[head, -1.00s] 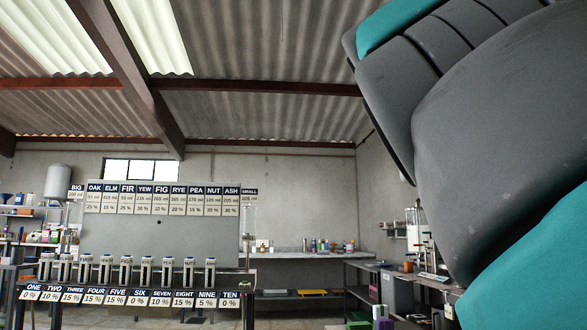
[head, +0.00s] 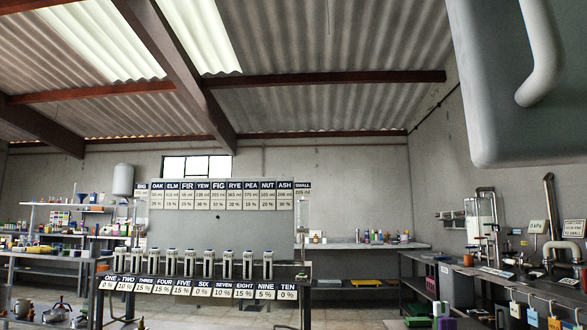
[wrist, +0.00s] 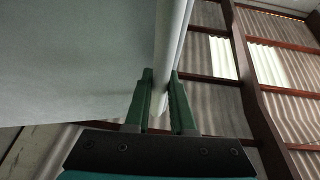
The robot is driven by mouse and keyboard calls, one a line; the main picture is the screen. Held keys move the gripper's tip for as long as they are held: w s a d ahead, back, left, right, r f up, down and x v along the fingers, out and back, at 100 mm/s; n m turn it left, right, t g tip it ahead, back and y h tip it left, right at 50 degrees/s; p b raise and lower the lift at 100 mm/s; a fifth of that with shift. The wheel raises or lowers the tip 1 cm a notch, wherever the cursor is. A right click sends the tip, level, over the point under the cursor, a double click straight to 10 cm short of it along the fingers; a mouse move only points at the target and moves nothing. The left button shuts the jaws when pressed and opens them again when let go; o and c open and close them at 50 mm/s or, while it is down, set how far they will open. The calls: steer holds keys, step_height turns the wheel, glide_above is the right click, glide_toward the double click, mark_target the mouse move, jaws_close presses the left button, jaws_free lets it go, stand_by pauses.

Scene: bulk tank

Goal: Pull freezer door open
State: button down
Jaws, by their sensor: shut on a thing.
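The freezer door (head: 490,90) shows as a pale grey panel at the upper right of the head view, cut off by the frame. Its curved tubular handle (head: 545,50) stands out from its face. In the wrist view the door (wrist: 70,60) fills the left, and the handle (wrist: 171,45) is a pale bar running up from between my fingers. My gripper (wrist: 160,78) has its two green fingers on either side of the handle, shut on it. My gripper is not in the head view. The freezer's inside and the door's hinge do not show.
A row of dispensers stands on a rack with number labels (head: 200,289) at front left. A board of name signs (head: 222,195) is behind it. Benches with lab gear (head: 495,280) line the right. Some floor (head: 350,312) shows clear in the middle.

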steer(key=s+a, duration=0.2)
steer(key=s, duration=0.6)
steer(key=shift+f+p, duration=0.25)
steer(key=shift+p, duration=0.15)
steer(key=c, duration=1)
jaws_free()
steer(key=shift+c, duration=0.2)
steer(key=shift+o, duration=1.4)
steer(key=shift+s, duration=0.1)
steer(key=b+v, duration=0.1)
steer(key=v, duration=0.6)
steer(key=shift+s, duration=0.45)
